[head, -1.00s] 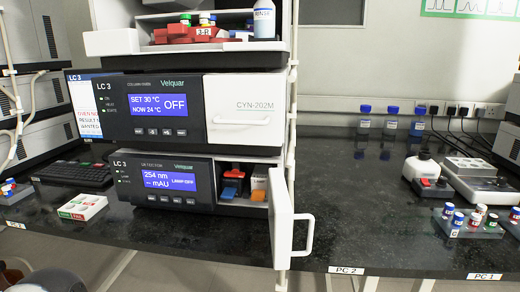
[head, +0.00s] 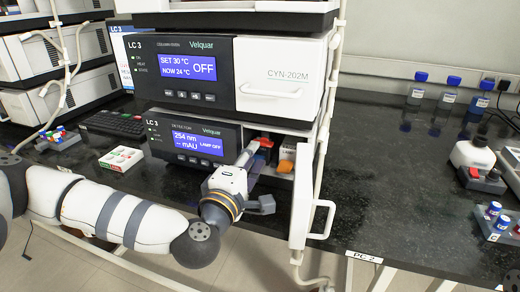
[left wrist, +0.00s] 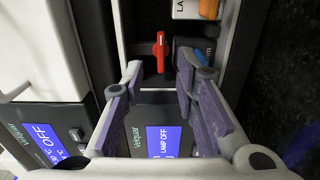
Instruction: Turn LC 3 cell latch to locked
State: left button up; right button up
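The LC 3 detector (head: 190,140) has its right compartment open. In the left wrist view the cell latch is a small red lever (left wrist: 160,50) on a dark recess, its long side upright in the picture. In the head view a red part (head: 265,143) shows just beyond my left gripper (head: 250,152). My left gripper (left wrist: 160,75) is open, its fingers apart on either side of the red lever in the wrist view, with nothing between the pads. I cannot tell whether a fingertip touches the lever.
The compartment's white door (head: 303,195) stands open on the right of the opening. An orange part (head: 285,166) sits right of the red one, beside a lamp label (left wrist: 181,8). A blue part (left wrist: 207,47) lies close to the right finger. The column oven (head: 285,75) is directly above.

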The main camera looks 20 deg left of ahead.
aim_at(262, 145)
pick_arm(q)
jog(key=w, duration=0.4)
jog(key=shift+w+d, duration=0.1)
jog(key=shift+w, duration=0.15)
grip_shut()
pick_arm(e)
jog(key=shift+s+f, duration=0.1)
pick_arm(q)
jog(key=shift+n, duration=0.4)
pick_arm(e)
jog(key=shift+f, duration=0.1)
pick_arm(q)
jog(key=n+b, duration=0.1)
jog(key=n, duration=0.2)
jog(key=shift+f, duration=0.15)
jog(key=n+b, duration=0.1)
jog(key=n, duration=0.3)
jog(key=shift+n, duration=0.3)
jog(key=n+b, duration=0.3)
jog(key=n, duration=0.3)
jog(key=shift+n+b, duration=0.9)
jog(key=shift+n, duration=0.8)
pick_arm(e)
jog(key=s+f+g, duration=0.1)
jog(key=s+f, duration=0.3)
jog(key=f, duration=0.2)
jog(key=shift+s+f+g, duration=0.2)
jog(key=shift+s+g, duration=0.2)
